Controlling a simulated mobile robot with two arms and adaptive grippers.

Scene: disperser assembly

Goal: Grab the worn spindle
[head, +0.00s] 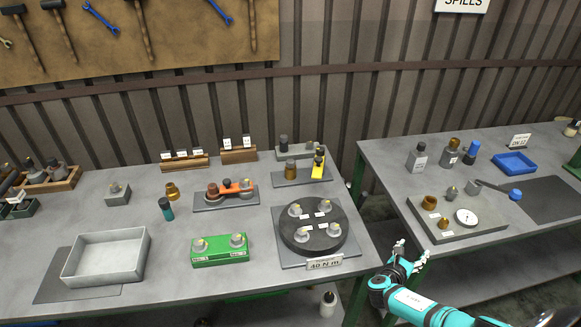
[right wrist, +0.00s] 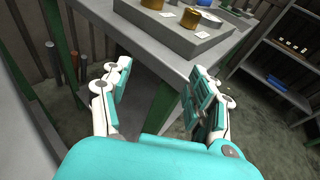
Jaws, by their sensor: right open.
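No part is plainly marked as the worn spindle, so I cannot tell which one it is. Grey spindle-like parts with yellowish tops stand on a round black plate (head: 313,227) and on a green block (head: 220,251) on the left table. More metal parts sit on a grey fixture block (head: 457,216) on the right table. My right gripper (head: 411,254) is open and empty at the gap between the tables, below and in front of that block. In the right wrist view its spread fingers (right wrist: 157,92) face the table's corner and leg. My left gripper is out of view.
An empty grey tray (head: 106,257) stands at the left table's front. A rack with an orange part (head: 226,196) lies behind the green block. The right table also holds bottles, a blue tray (head: 515,163) and a dark mat (head: 545,197). The right table's edge is close to my right gripper.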

